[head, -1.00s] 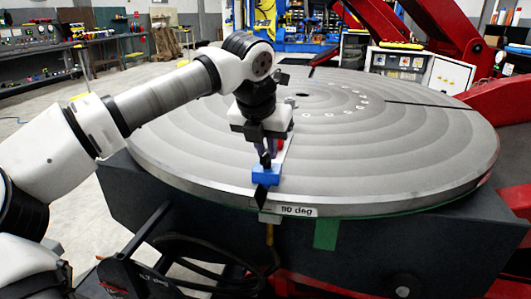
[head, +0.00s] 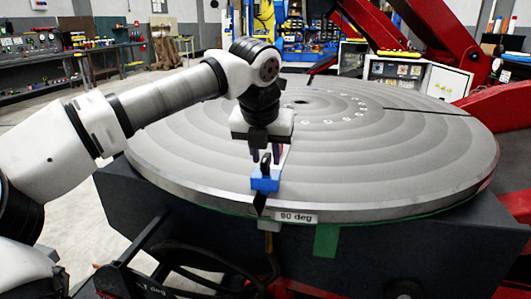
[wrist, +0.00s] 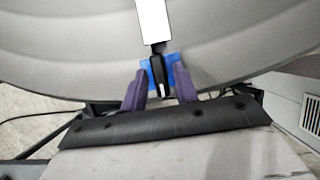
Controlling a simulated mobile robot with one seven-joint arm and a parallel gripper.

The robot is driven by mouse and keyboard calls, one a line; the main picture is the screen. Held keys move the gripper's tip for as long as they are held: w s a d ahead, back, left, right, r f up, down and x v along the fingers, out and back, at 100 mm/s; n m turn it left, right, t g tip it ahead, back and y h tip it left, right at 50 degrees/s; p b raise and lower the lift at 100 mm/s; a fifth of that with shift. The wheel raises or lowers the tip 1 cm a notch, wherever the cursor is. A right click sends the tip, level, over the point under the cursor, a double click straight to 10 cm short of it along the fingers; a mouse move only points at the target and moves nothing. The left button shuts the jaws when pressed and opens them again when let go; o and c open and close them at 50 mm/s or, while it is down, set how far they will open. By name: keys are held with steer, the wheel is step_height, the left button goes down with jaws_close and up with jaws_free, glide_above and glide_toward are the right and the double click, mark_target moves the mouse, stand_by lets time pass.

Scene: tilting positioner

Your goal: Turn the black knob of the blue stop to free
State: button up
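The blue stop (head: 264,184) sits at the near rim of the round grey table, above the "90 deg" label. Its black knob (head: 265,160) stands up from it; in the wrist view the knob (wrist: 157,72) shows against the blue body (wrist: 173,60), with a pale mark near its end. My gripper (head: 265,151) is over the stop, pointing down. In the wrist view its two purple fingers (wrist: 160,88) are apart, one on either side of the knob, with visible gaps. Whether the fingertips reach down to the knob's height is unclear.
The large grooved turntable (head: 400,160) spreads behind and around the stop, mostly clear on top. A white strip (wrist: 153,20) lies beyond the knob in the wrist view. The "90 deg" label (head: 296,217) and a green tape patch (head: 326,240) are below the rim. Red machine arms stand at right.

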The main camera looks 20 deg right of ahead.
steer(key=shift+o, duration=0.5)
steer(key=shift+r, duration=0.3)
steer(key=p+v, duration=0.1)
steer(key=v, duration=1.2)
steer(key=shift+p, duration=0.35)
steer(key=shift+s, duration=0.1)
